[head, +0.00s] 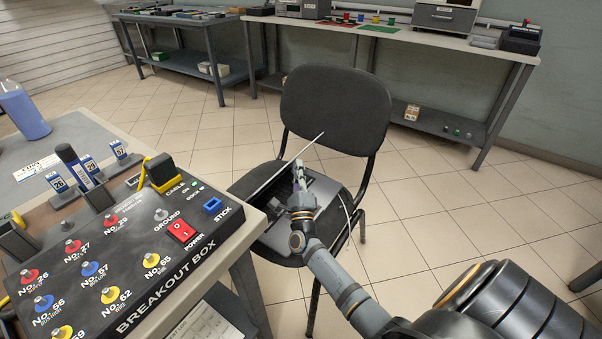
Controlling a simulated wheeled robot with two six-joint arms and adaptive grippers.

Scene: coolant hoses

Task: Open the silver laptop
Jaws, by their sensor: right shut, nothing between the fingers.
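The silver laptop (322,198) lies on the seat of a black chair (335,105). Its lid (305,149) seems to stand raised, seen nearly edge-on as a thin light line, with a dark gap between it and the base. My right gripper (299,170) is shut and empty. It is over the laptop, close to the raised lid edge; I cannot tell whether it touches. My right wrist and forearm hide part of the laptop's base. My left gripper is not in view.
A table with a breakout box (130,245) and a blue bottle (22,110) stands at left, close to the chair. A thin cable (347,212) hangs at the laptop's right side. Workbenches (430,40) line the back wall.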

